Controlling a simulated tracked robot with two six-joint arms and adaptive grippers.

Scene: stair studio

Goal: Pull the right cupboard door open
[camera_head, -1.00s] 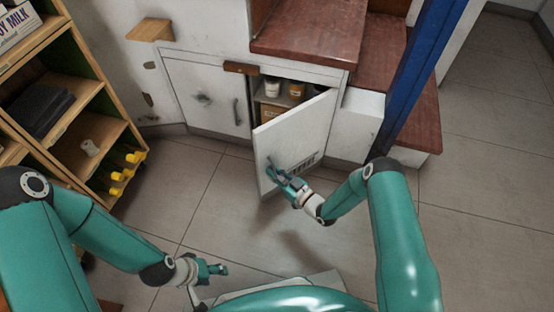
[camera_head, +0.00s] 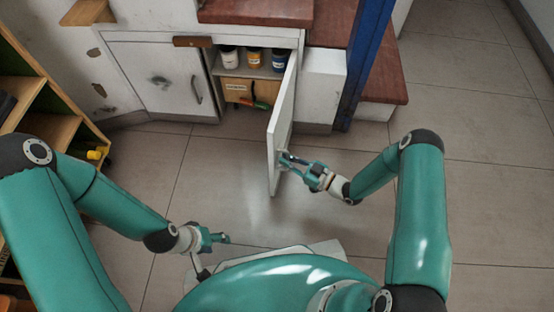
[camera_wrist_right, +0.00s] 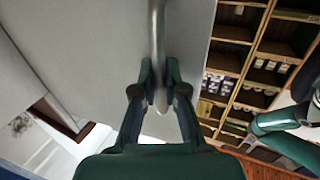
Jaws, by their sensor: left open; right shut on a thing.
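The right cupboard door (camera_head: 281,125) stands wide open, swung out toward me and seen nearly edge-on in the head view. My right gripper (camera_head: 290,160) is at its outer face near the free edge. In the right wrist view the fingers (camera_wrist_right: 160,98) are shut on the door's grey bar handle (camera_wrist_right: 157,40), one on each side, with the door panel (camera_wrist_right: 90,50) behind. The left cupboard door (camera_head: 160,75) is closed, with its own handle (camera_head: 196,89). My left gripper (camera_head: 216,240) is open and empty above the floor, away from the cupboard.
Inside the cupboard are several jars (camera_head: 254,58) on a shelf and a brown box (camera_head: 243,90) below. Red-topped steps (camera_head: 379,83) and a blue post (camera_head: 362,65) stand right of it. A wooden shelf unit (camera_head: 55,130) is at the left. The floor (camera_head: 235,165) before the cupboard is clear.

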